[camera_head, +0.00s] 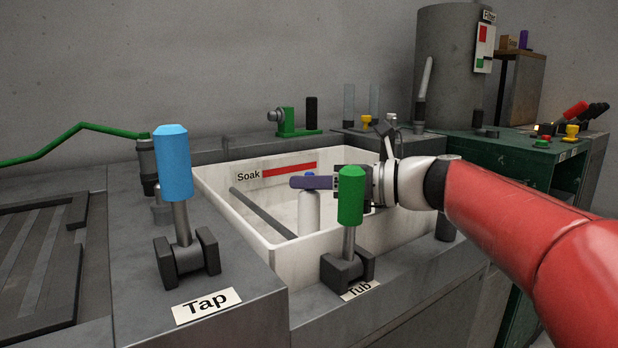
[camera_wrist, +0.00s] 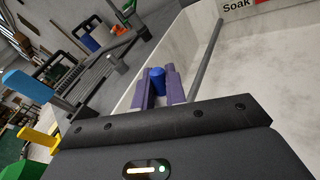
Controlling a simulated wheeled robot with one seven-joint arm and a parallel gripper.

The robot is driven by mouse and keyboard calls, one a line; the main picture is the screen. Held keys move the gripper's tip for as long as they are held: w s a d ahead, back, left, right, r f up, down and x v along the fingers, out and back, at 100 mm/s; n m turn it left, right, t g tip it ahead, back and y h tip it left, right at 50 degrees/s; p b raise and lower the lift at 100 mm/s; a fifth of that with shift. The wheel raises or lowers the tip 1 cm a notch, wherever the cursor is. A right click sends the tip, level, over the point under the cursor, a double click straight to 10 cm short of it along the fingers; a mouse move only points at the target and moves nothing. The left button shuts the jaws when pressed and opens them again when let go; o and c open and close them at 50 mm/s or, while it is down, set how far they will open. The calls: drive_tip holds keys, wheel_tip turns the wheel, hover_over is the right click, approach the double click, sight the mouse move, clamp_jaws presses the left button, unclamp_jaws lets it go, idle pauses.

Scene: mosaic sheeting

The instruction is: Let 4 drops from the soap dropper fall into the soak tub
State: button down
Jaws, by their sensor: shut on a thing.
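The white soak tub (camera_head: 222,207) is set into the grey counter, with a "Soak" label and a red stripe on its inner back wall. My gripper (camera_head: 309,182) reaches in from the right, its purple fingers shut on the soap dropper (camera_head: 309,212). The dropper has a white body and a blue top. In the wrist view the blue top (camera_wrist: 157,78) sits between the purple fingers. No falling drop shows.
A green-handled lever (camera_head: 351,196) labelled Tub stands at the tub's front edge, close before my gripper. A blue-handled lever (camera_head: 173,165) labelled Tap stands left. A dark bar (camera_head: 262,213) lies along the tub. A green clamp-like fixture (camera_head: 292,124) stands behind.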

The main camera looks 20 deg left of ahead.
drive_tip(key=shift+r+p, duration=2.05)
drive_tip(key=shift+r, duration=0.25)
